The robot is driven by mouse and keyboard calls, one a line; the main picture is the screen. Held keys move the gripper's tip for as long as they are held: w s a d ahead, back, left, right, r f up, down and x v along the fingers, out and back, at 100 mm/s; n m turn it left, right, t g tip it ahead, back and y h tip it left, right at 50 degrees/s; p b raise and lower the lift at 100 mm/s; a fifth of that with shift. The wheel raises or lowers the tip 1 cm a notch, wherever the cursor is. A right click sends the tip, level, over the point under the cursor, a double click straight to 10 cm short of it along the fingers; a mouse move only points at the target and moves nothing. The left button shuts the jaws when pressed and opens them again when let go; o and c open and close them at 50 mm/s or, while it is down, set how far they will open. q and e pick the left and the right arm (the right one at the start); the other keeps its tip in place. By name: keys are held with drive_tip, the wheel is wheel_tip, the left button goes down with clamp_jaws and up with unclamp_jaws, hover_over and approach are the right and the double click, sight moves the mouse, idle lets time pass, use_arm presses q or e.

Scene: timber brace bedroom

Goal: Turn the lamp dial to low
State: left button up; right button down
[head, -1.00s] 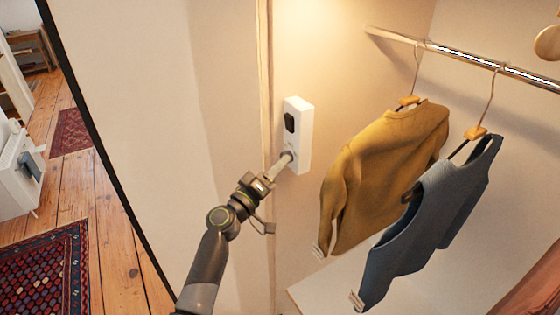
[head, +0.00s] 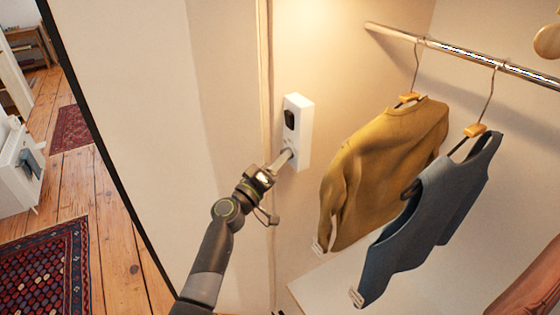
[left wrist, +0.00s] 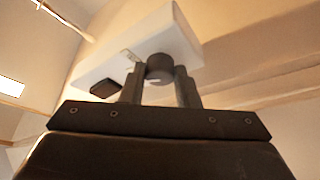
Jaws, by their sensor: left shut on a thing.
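A white lamp control box (head: 304,118) is mounted on the inner wall of the wardrobe. It has a dark oval patch on its upper front. My left gripper (head: 288,157) is at the lower front of the box, shut on the dial. In the left wrist view the dark round dial (left wrist: 160,68) sits between the two fingers of my left gripper (left wrist: 160,85), and the white box (left wrist: 140,40) is behind it. The dial's setting cannot be read. My right gripper is not in view.
A mustard sweater (head: 385,165) and a blue-grey vest (head: 425,220) hang from a metal rail (head: 470,58) to the right of the box. A white shelf (head: 325,285) lies below. A wooden floor with rugs (head: 45,270) is at the left.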

use_arm(q)
drive_tip(key=n+y+p, duration=0.1)
drive_tip(key=n+p, duration=0.2)
drive_tip(key=p, duration=0.2)
drive_tip(key=r+n+g+y+p, duration=0.1)
drive_tip(key=n+p, duration=0.3)
drive_tip(key=shift+s+r+y+p, duration=0.1)
drive_tip(key=shift+y+p, duration=0.2)
drive_tip(key=shift+p, duration=0.1)
drive_tip(key=n+g+p, duration=0.2)
drive_tip(key=n, duration=0.2)
drive_tip(key=shift+y, duration=0.3)
drive_tip(key=n+g, duration=0.1)
drive_tip(key=n, duration=0.1)
drive_tip(key=n+g, duration=0.1)
drive_tip(key=n, duration=0.1)
drive_tip(key=shift+a+r+g, duration=0.1)
drive_tip(key=shift+r+g, duration=0.05)
drive_tip(key=shift+g, duration=0.15)
drive_tip(key=o, duration=1)
